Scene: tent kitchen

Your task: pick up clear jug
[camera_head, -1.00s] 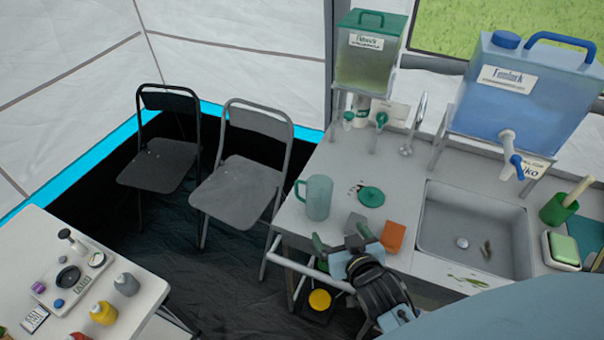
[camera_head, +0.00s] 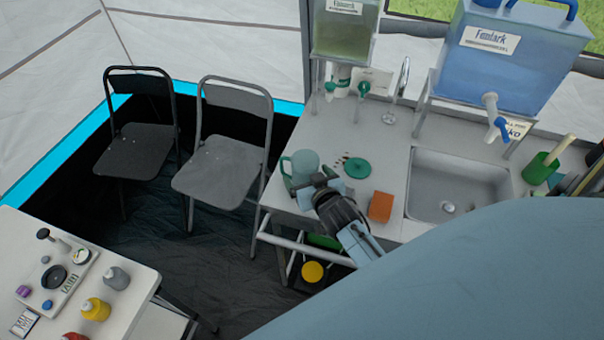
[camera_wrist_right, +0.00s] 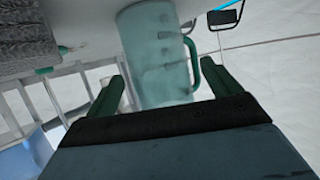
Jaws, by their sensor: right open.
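The clear jug (camera_head: 303,165), pale teal with a side handle, stands upright on the left part of the sink counter (camera_head: 384,140). My right gripper (camera_head: 316,186) is at the jug's near side and hides its lower part in the head view. In the right wrist view the jug (camera_wrist_right: 155,55) is ahead of and between the two green fingers of my right gripper (camera_wrist_right: 165,88), with its handle on the right. The fingers are open, and I cannot tell whether they touch it. My left gripper is not in view.
The sink (camera_head: 455,185) is to the right. Water tanks (camera_head: 512,55) stand behind. Two folding chairs (camera_head: 222,165) are to the left. A small table (camera_head: 130,282) is at lower left.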

